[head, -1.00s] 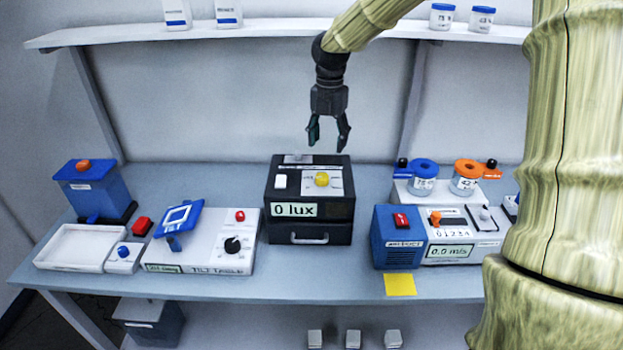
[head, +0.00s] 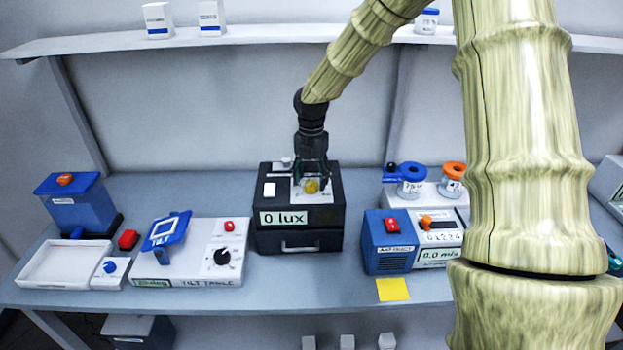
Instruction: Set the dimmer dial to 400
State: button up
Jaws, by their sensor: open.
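The black light box (head: 326,241) stands in the middle of the bench. Its front display (head: 284,218) reads "0 lux". The yellow dimmer dial (head: 311,187) sits on a pale panel on the box's top, with a white switch (head: 269,190) to its left. My gripper (head: 311,178) is open and points down at the dial, with its fingers low around or just behind it. I cannot tell whether the fingers touch the dial. The dial's scale is too small to read and partly hidden by the gripper.
A tilt table (head: 190,270) with a black knob stands to the left, beside a white tray (head: 30,277). A blue device with a red switch (head: 391,227) stands close on the right. A shelf (head: 100,43) runs behind. My arm hides the bench's right part.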

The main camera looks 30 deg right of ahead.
jog(key=shift+f, duration=1)
jog(key=c, duration=1)
jog(key=shift+c, duration=0.2)
